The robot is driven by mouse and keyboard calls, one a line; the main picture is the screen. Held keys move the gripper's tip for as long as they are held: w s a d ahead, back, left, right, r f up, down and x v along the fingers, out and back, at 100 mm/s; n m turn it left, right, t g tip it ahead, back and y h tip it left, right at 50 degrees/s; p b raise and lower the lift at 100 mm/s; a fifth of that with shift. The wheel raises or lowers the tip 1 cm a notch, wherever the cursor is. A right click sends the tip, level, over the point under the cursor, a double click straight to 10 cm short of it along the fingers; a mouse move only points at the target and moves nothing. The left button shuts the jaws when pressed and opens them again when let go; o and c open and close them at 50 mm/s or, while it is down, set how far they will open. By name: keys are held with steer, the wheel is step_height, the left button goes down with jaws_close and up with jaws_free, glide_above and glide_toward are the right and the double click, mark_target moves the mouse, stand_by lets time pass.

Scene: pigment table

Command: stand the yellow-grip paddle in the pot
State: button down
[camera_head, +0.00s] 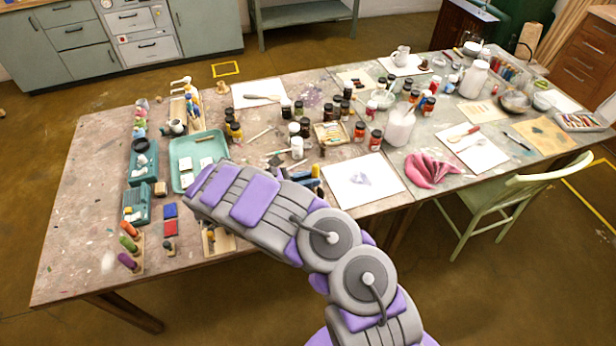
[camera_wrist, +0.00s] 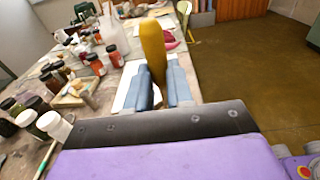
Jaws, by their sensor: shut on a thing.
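In the wrist view, the yellow grip of the paddle (camera_wrist: 153,48) stands up between the two blue-grey fingers of my gripper (camera_wrist: 158,88). The fingers are shut on it. The paddle's other end is hidden. In the head view, my gripper (camera_head: 316,178) is mostly hidden behind my arm, above the front part of the table, left of a white sheet. A white pot (camera_head: 399,127) stands farther right, behind the pink cloth, apart from the paddle. I cannot be sure that it is the task's pot.
Paint jars (camera_head: 300,128) crowd the table's middle. A white sheet (camera_head: 350,190) and a pink cloth (camera_head: 432,169) lie along the front edge. A teal tray (camera_head: 181,179) is at left. A green chair (camera_head: 500,195) stands at the front right. The left tabletop (camera_head: 90,190) is largely bare.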

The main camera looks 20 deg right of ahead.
steer(key=c, duration=0.9)
jaws_free()
steer(key=a+p, duration=0.1)
steer(key=a, duration=1)
steer(key=s+a+r+p, duration=0.1)
steer(key=a, duration=0.5)
steer(key=shift+a+p, duration=0.15)
steer(key=shift+p, duration=0.15)
